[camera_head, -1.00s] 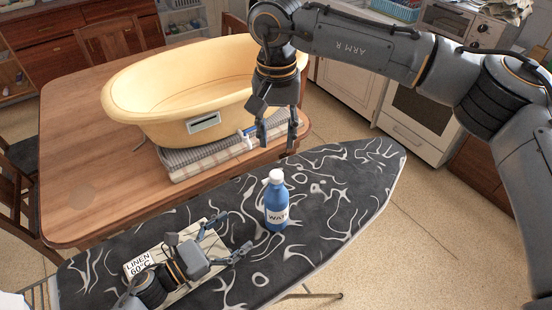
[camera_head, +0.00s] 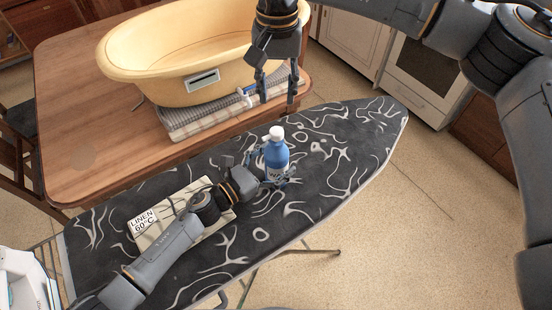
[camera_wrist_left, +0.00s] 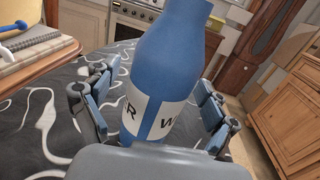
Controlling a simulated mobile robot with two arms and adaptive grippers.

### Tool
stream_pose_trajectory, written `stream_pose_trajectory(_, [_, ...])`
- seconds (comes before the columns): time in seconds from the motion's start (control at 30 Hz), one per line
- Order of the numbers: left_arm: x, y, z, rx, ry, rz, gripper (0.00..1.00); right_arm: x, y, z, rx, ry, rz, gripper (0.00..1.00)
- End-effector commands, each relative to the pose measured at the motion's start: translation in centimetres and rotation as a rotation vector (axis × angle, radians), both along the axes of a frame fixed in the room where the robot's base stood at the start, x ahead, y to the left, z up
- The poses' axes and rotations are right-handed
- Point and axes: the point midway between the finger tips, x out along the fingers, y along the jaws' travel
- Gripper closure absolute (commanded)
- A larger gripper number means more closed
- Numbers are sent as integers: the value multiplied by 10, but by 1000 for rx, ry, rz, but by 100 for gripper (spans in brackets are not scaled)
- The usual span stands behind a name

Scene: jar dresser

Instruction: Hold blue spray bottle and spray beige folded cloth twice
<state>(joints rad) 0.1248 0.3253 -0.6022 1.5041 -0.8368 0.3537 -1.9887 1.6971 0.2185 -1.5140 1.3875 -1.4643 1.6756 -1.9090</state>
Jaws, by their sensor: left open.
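The blue spray bottle (camera_head: 276,155) with a white cap and a white label stands upright on the dark patterned ironing board. My left gripper (camera_head: 270,170) is open around the bottle's lower half; in the left wrist view the bottle (camera_wrist_left: 165,75) fills the space between the two fingers, with gaps visible. The beige folded cloth (camera_head: 146,223), marked LINEN 60°C, lies on the board to the left, partly hidden under my left arm.
A cream tub (camera_head: 150,85) stands on the wooden table (camera_head: 70,130). Folded checked cloths (camera_head: 185,128) lie at the table's edge. A white object (camera_head: 25,280) is at the lower left. The ironing board (camera_head: 360,130) is clear right of the bottle.

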Motion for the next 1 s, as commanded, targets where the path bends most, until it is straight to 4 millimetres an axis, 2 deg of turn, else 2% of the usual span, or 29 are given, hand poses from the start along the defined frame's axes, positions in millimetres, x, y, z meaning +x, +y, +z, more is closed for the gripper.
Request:
stream_pose_trajectory(0.17, [0, 0, 0, 0, 0, 0, 14, 0, 0, 0, 0, 0, 0, 62])
stream_pose_trajectory(0.2, [0, 0, 0, 0, 0, 0, 19, 0, 0, 0, 0, 0, 0, 62])
stream_pose_trajectory(0.5, [0, 0, 0, 0, 0, 0, 80, 0, 0, 0, 0, 0, 0, 62])
stream_pose_trajectory(0.53, [0, 0, 0, 0, 0, 0, 82, 0, 0, 0, 0, 0, 0, 62])
stream_pose_trajectory(1.0, [0, 0, 0, 1, 1, 0, 83, 0, 0, 0, 0, 0, 0, 62])
